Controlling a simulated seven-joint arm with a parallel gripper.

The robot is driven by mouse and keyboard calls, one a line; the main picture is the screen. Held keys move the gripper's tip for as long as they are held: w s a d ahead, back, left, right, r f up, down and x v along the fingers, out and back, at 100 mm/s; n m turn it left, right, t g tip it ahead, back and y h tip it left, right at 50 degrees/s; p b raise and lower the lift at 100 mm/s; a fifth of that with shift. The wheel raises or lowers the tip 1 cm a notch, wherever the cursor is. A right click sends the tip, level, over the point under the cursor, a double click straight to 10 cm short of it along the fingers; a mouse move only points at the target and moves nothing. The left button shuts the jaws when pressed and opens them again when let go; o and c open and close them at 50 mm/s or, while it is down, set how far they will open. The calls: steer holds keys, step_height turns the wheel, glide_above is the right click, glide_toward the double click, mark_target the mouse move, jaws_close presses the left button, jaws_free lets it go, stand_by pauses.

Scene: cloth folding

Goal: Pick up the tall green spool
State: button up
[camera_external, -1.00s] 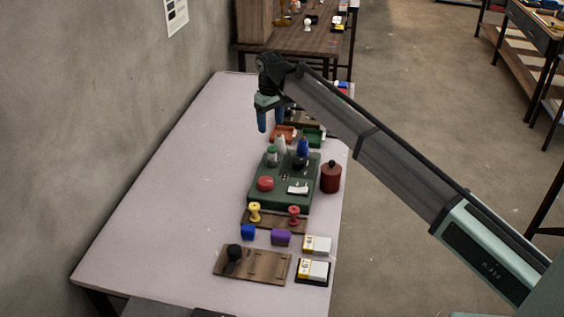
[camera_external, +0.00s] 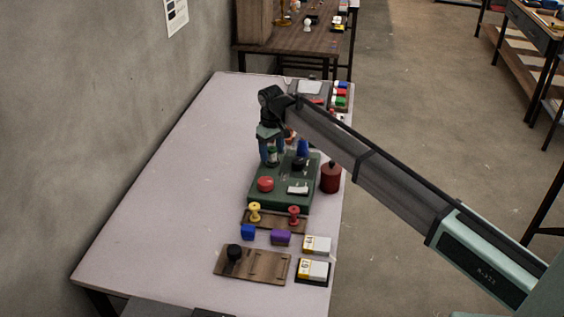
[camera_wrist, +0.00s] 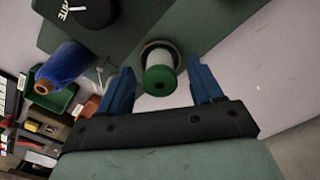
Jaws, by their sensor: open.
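The green spool (camera_wrist: 158,80), with a green end and pale winding, stands on the dark green tray (camera_wrist: 140,28). My gripper (camera_wrist: 158,68) is open, with one blue finger on each side of the spool in the wrist view. A gap shows on both sides of the spool, wider on the right. In the external view my gripper (camera_external: 271,150) is low over the tray's far left part, and the spool (camera_external: 272,157) shows between the fingers. How far down the fingers reach along it is hard to tell.
A blue spool (camera_wrist: 65,65) and a black round piece (camera_wrist: 90,12) are near the spool. A red round piece (camera_external: 265,184) sits on the tray's near part. A dark red canister (camera_external: 331,178) stands right of the tray. The table's left side (camera_external: 180,190) is clear.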

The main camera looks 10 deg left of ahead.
steer(key=shift+c, duration=0.3)
steer(key=c, duration=1)
steer(key=shift+c, duration=0.2)
